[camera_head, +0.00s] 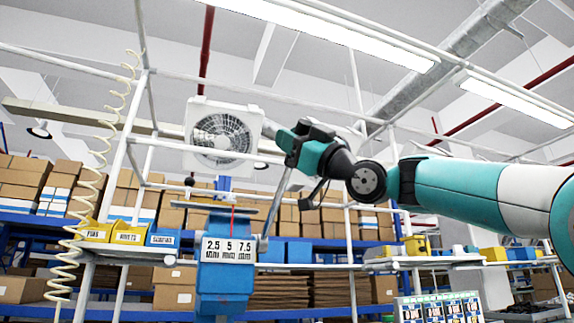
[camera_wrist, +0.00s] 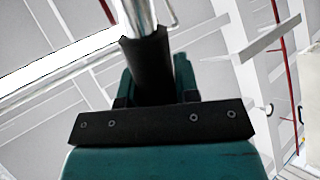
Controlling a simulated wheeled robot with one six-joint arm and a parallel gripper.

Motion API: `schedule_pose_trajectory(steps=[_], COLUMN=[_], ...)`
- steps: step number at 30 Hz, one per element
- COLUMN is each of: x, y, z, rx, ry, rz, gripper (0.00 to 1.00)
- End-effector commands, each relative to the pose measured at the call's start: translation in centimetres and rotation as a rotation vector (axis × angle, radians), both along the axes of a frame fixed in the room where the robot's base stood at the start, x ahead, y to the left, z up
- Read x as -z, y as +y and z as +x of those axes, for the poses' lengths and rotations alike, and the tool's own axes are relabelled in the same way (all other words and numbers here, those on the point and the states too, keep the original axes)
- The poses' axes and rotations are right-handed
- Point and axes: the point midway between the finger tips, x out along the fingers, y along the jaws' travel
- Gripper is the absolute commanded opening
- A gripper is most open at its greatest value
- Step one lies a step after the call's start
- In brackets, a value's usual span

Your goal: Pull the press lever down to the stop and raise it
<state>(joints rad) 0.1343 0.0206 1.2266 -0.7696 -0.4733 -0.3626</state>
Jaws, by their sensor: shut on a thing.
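The press (camera_head: 225,285) is a blue column with a white plate (camera_head: 228,250) marked 2.5, 5 and 7.5. Its lever (camera_head: 276,205) is a grey metal rod at the press's right side, slanting steeply up and to the right. My gripper (camera_head: 293,148), teal and black, is at the lever's upper end and shut on it. In the wrist view, the lever's black grip (camera_wrist: 152,70) sits between my gripper's fingers (camera_wrist: 155,82), with the bare metal rod running on beyond it. The lever's end is hidden by my gripper in the head view.
A fan (camera_head: 222,135) hangs on the white frame behind my gripper. A coiled cord (camera_head: 103,150) hangs at the left. Yellow and blue bins (camera_head: 128,233) and shelves of cardboard boxes stand behind the press. The air around the lever looks clear.

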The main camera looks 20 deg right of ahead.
Motion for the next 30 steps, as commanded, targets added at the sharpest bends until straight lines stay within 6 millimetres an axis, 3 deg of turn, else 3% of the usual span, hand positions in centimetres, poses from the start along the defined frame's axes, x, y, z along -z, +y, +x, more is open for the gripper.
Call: schedule_pose_trajectory(steps=[1,12,30], x=[2.0,5.2,6.0], y=[0.0,-0.1,0.0], z=[-0.5,-2.6,-3.2], rx=[0.000,0.000,-0.002], ry=[-0.028,-0.179,-0.231], rz=[0.001,0.000,-0.001], gripper=[0.00,0.00,0.00])
